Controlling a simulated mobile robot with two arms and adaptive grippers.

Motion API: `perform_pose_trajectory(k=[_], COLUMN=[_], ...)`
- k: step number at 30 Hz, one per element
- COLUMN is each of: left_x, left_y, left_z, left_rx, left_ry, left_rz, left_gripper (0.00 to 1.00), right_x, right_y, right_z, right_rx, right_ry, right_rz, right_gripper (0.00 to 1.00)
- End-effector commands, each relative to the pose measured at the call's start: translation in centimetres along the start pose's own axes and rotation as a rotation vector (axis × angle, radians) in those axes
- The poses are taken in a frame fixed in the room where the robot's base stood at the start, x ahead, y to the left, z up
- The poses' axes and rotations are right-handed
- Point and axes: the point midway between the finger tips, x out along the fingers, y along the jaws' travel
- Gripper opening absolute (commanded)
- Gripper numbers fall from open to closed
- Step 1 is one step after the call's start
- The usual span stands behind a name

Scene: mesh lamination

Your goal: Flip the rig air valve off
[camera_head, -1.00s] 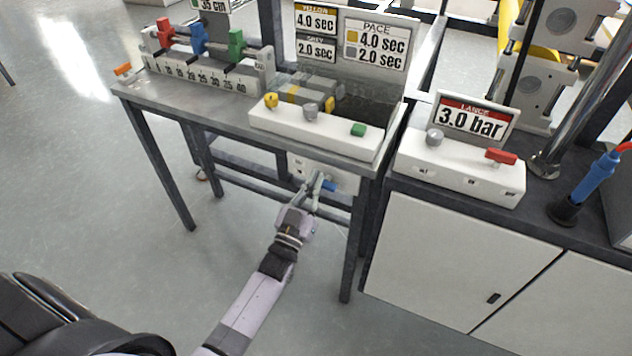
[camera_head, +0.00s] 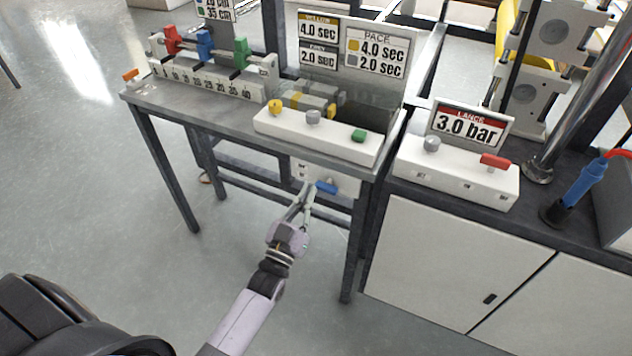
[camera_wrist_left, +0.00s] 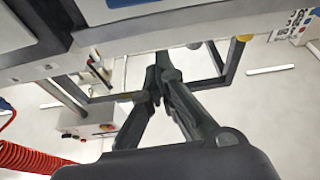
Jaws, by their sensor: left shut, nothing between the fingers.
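A blue handle (camera_head: 326,187) sits on the front of a white panel (camera_head: 346,182) under the left table; I take it to be the rig air valve. It lies roughly sideways, tilted slightly down to the right in the picture. My left gripper (camera_head: 307,190) is just left of the handle, and its fingers are shut and empty. I cannot tell whether a fingertip touches the handle. In the left wrist view the shut fingers (camera_wrist_left: 160,65) point up toward a pale edge, and I cannot make out the handle there. My right gripper is not in view.
The table edge (camera_head: 220,135) overhangs the panel, with a dark leg (camera_head: 352,240) to its right. A white control box (camera_head: 310,134) with knobs stands on top. To the right is a cabinet (camera_head: 450,260) with a lance box (camera_head: 455,172). The floor at left is clear.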

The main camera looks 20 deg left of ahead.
Motion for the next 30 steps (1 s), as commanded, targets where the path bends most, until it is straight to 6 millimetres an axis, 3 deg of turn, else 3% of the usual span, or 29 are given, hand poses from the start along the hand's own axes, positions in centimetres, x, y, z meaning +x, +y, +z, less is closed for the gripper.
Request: perform_pose_trajectory(k=[3, 9, 26, 30], left_x=[-2.3, -4.2, -4.4, -5.0], left_y=[-0.1, -0.1, -0.1, -0.1], left_z=[0.1, 0.0, 0.0, 1.6], left_rx=[0.001, 0.001, 0.001, 0.001], left_ry=[-0.001, 0.001, 0.001, -0.048], left_rz=[0.000, 0.000, 0.000, 0.001], left_gripper=[0.00, 0.00, 0.00, 0.00], right_x=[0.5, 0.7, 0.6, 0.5], right_y=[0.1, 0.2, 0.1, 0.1], right_z=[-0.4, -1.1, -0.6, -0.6], right_rx=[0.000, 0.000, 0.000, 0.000], right_ry=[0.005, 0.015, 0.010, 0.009], right_rz=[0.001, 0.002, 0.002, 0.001], right_gripper=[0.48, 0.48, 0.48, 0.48])
